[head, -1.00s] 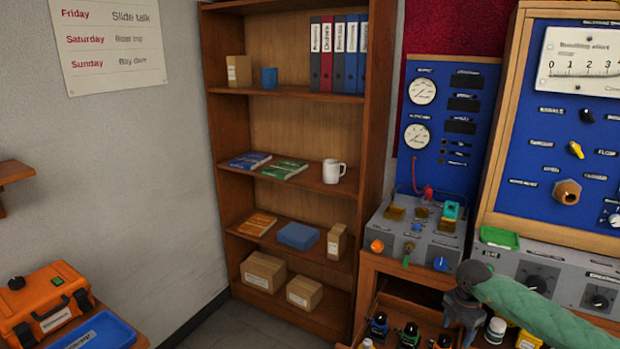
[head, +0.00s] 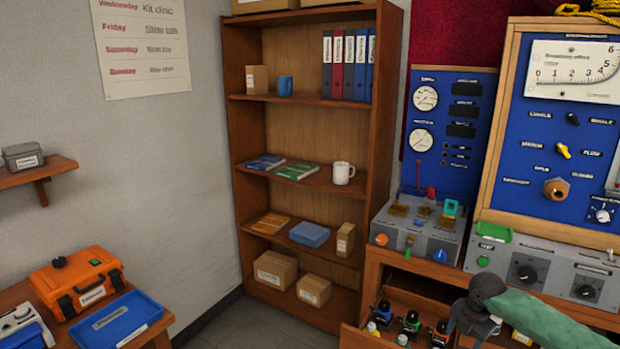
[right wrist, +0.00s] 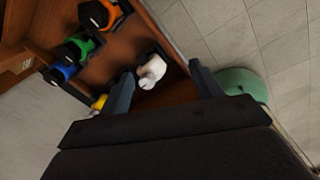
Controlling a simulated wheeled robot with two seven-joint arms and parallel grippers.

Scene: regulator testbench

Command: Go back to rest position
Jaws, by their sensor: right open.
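My right gripper (head: 468,331) hangs over the open drawer (head: 352,337) at the lower right of the head view, on my green-sleeved arm. In the right wrist view my right gripper (right wrist: 163,77) has its two dark fingers spread apart. A white bottle (right wrist: 152,72) shows beyond the gap between them, and I see no grip on it. My left gripper is not in view.
The drawer holds several bottles (head: 411,323) with coloured bands beside my gripper. The bench with the regulator panel (head: 450,95) stands behind it. A wooden bookshelf (head: 315,140) stands centre. An orange case (head: 80,282) and a blue tray (head: 118,320) are at left.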

